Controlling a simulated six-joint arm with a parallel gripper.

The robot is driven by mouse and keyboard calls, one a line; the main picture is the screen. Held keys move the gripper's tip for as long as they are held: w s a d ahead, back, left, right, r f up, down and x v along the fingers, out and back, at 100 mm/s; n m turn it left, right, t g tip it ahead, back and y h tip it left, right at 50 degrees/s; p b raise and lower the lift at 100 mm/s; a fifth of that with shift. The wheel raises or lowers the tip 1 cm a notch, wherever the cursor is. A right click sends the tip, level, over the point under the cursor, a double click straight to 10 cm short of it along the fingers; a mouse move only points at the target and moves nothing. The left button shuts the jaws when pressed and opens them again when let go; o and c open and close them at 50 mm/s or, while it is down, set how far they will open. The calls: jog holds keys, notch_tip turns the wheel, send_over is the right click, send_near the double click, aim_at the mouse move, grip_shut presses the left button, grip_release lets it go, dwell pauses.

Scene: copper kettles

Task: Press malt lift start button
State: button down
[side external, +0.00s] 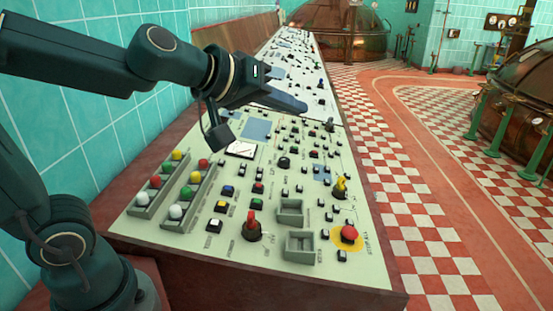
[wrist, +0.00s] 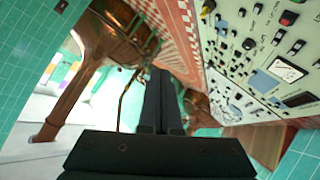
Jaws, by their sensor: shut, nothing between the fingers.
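The sloped cream control panel (side external: 372,278) carries several small buttons with labels too small to read, so I cannot tell which one is the malt lift start button. Near its front are a green button (side external: 257,203), a red button (side external: 259,187), a blue button (side external: 227,190), a yellow button (side external: 222,206) and a white button (side external: 214,226). My gripper (side external: 304,107) is shut and empty, above the middle of the panel and apart from the front buttons. In the wrist view my gripper (wrist: 158,72) points past the panel (wrist: 216,62), which lies at the right.
A red mushroom button (side external: 349,232) on a yellow base, a yellow knob (side external: 341,186) and a red-topped lever (side external: 251,225) stick up. Two grey trays hold coloured domes (side external: 176,211). A tiled wall (side external: 95,135) borders the left; copper kettles (side external: 335,28) stand beyond.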

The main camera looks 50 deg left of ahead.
jog(key=w+a+f+n+g+y, duration=0.2)
jog(key=w+a+f+n+y, duration=0.25)
jog(key=a, duration=0.25)
jog(key=n+g+y, duration=0.1)
jog(key=n+g, duration=0.2)
jog(key=g, duration=0.1)
send_over(257, 203)
jog(key=w+d, duration=0.1)
jog(key=d, duration=0.1)
notch_tip(257, 203, down, 12)
jog(key=shift+w+r, duration=0.15)
jog(key=shift+w, duration=0.05)
jog(key=shift+s+a+f, duration=0.2)
jog(key=shift+f, duration=1.25)
jog(key=shift+s+a+f, duration=0.25)
jog(key=shift+f, duration=1.15)
jog(key=shift+s+a+f, duration=0.2)
jog(key=shift+f, duration=1.25)
jog(key=shift+f, duration=0.15)
jog(key=shift+f, duration=0.25)
